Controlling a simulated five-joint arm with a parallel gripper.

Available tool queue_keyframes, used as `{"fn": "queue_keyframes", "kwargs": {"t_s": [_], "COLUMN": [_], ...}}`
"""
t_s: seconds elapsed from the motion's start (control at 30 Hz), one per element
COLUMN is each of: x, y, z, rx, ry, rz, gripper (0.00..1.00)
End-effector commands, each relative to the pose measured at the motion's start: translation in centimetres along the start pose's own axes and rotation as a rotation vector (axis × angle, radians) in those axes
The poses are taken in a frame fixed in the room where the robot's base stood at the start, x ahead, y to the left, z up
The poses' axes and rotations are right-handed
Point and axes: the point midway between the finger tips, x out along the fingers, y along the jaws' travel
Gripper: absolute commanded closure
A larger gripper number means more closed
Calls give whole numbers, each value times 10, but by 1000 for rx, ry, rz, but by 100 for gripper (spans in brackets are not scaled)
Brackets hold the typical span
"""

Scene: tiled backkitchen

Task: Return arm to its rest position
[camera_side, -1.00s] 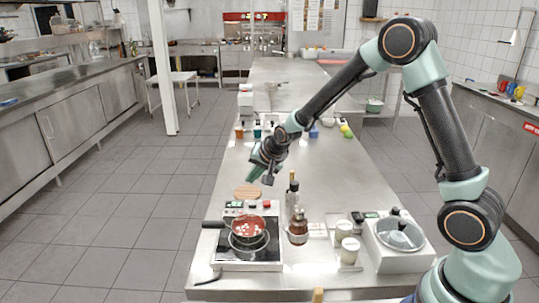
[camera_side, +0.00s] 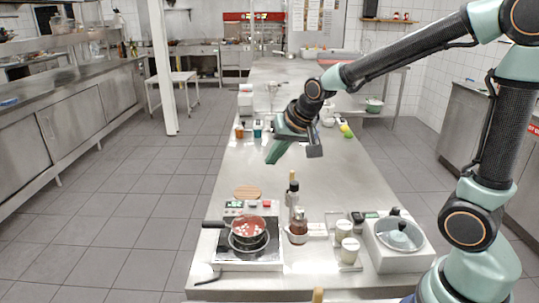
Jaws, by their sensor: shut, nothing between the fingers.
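My arm reaches in from the right, its forearm slanting down to the left over the steel table (camera_side: 330,175). My gripper (camera_side: 292,156) is shut and empty. It hangs in the air over the middle of the table, clear of the things on it. The fingers point down and show dark grey and green. My arm's base stands at the lower right.
A red pot (camera_side: 248,233) sits on the hob (camera_side: 270,253) at the near left. Bottles (camera_side: 293,195) stand beside it. Two cups (camera_side: 350,250) and a lidded cooker (camera_side: 398,236) are at the near right. Jars (camera_side: 257,130) stand farther back. The middle right of the table is clear.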

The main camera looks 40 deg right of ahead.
Motion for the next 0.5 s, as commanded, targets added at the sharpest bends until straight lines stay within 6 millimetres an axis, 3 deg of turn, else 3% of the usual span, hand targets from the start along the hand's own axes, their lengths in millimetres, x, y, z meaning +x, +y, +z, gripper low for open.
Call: {"fn": "queue_keyframes", "kwargs": {"t_s": [0.03, 0.2, 0.5], "x": [-18, -62, -108], "y": [1, 11, 32], "z": [6, 35, 85], "rx": [-46, -209, -444], "ry": [-1, -29, -74], "rz": [-2, 2, 3], "gripper": [100, 100, 100]}}
